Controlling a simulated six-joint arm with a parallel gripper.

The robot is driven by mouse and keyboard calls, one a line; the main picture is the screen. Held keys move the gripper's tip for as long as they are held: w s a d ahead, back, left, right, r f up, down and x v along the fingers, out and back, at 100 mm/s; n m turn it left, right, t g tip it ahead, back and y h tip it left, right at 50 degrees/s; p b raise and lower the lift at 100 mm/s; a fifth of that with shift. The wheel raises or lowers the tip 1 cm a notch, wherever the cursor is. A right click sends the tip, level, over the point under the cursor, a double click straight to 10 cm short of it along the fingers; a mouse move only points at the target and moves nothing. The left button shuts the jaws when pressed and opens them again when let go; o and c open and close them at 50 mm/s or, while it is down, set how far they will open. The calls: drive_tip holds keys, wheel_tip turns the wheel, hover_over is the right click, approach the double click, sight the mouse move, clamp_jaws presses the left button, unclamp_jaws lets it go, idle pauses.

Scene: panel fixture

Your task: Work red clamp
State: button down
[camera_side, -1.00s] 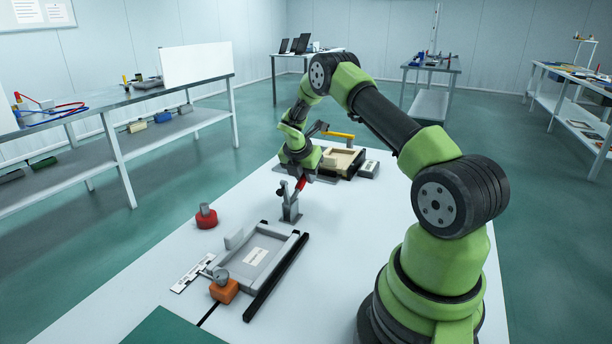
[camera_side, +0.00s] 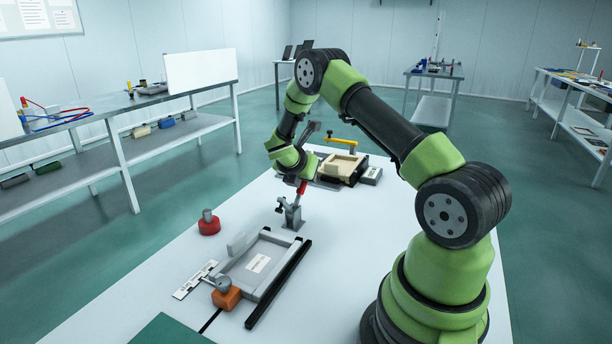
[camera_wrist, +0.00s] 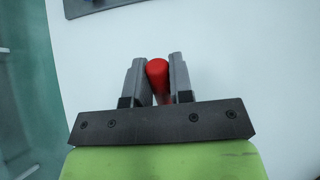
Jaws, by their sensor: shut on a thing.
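The clamp with a red handle (camera_side: 302,187) stands on the white table on a grey metal base (camera_side: 292,214). Its handle rises steeply, and a short arm with a dark tip (camera_side: 279,208) points left. My gripper (camera_side: 302,180) is shut on the upper part of the handle. In the wrist view, the rounded red handle end (camera_wrist: 157,67) sits between the two grey fingers of my gripper (camera_wrist: 157,80). The clamp base is not visible there.
A grey tray fixture (camera_side: 258,263) with a black rail (camera_side: 278,285) and an orange block (camera_side: 226,297) lies in front. A red base with a grey knob (camera_side: 209,226) stands left. A beige box fixture (camera_side: 342,166) with a yellow bar (camera_side: 342,141) is behind.

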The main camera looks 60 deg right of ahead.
drive_tip(key=c, duration=1)
unclamp_jaws()
drive_tip(key=v, duration=1)
